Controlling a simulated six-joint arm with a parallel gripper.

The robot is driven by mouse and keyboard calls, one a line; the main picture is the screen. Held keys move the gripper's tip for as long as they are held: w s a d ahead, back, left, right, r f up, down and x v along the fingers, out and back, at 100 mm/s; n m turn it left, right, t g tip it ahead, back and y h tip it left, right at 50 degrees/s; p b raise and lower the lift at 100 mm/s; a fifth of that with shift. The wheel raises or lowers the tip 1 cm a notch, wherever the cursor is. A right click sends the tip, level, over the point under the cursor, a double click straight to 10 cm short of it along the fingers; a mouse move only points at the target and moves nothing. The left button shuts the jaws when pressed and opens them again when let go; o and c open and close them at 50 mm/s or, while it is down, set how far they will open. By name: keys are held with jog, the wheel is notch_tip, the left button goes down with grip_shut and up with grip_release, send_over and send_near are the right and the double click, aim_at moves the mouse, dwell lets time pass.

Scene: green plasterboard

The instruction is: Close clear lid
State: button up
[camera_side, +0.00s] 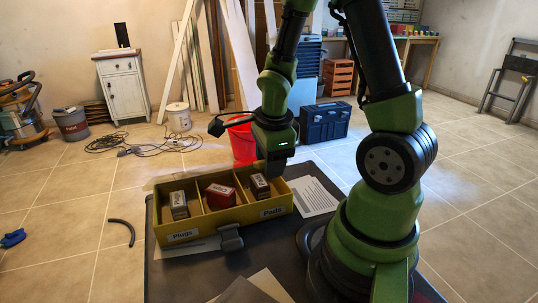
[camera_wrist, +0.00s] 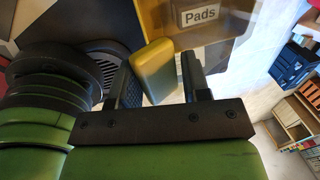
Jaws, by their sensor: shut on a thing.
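The yellow box (camera_side: 218,221) stands on the dark table, with an open-looking front row of three compartments and labels reading Plugs and Pads. Small cartons sit in it: a brown one (camera_side: 179,205) at left, a red one (camera_side: 220,196) in the middle and a dark one (camera_side: 260,187) at right. A faint see-through strip behind the box's back left edge may be the clear lid (camera_side: 163,181); its full outline is hard to tell. My gripper (camera_side: 275,166) is at the box's back right. In the wrist view its fingers are shut on a yellow tab (camera_wrist: 156,70).
A grey clamp-like piece (camera_side: 230,238) sits against the box's front. A printed sheet (camera_side: 313,195) lies right of the box, and more papers lie in front. A red bucket (camera_side: 242,142) and a dark blue toolbox (camera_side: 324,122) stand on the floor behind.

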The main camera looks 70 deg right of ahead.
jog(key=o, duration=0.8)
jog(key=shift+c, duration=0.2)
jog(key=shift+r, duration=0.4)
jog(key=r, duration=0.6)
jog(key=s+a+r, duration=0.1)
jog(key=r, duration=0.2)
jog(key=shift+s+a, duration=0.1)
jog(key=shift+c, duration=0.2)
